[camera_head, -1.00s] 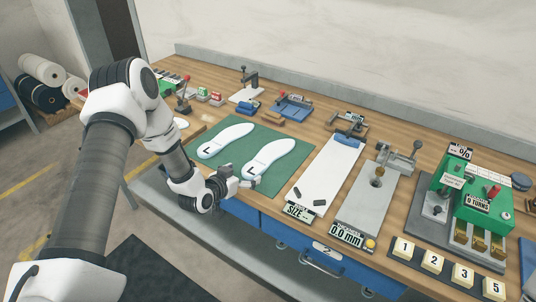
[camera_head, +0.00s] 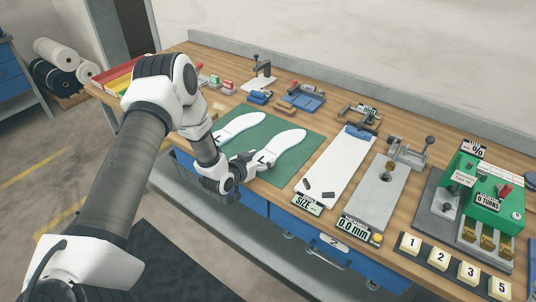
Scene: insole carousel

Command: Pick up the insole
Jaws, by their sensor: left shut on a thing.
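Two white insoles lie side by side over a green mat (camera_head: 298,162) on the wooden bench. The nearer insole (camera_head: 284,143) carries a dark "L" near its heel. My left gripper (camera_head: 243,166) is at its heel end and shut on it; the fingers hide part of the heel. I cannot tell whether this insole is clear of the mat. My right gripper is not in view.
A white size board (camera_head: 338,170) and a grey gauge plate (camera_head: 383,190) lie to the right of the mat. A green machine (camera_head: 485,190) and numbered blocks (camera_head: 440,260) stand farther right. Small fixtures (camera_head: 300,96) line the back of the bench.

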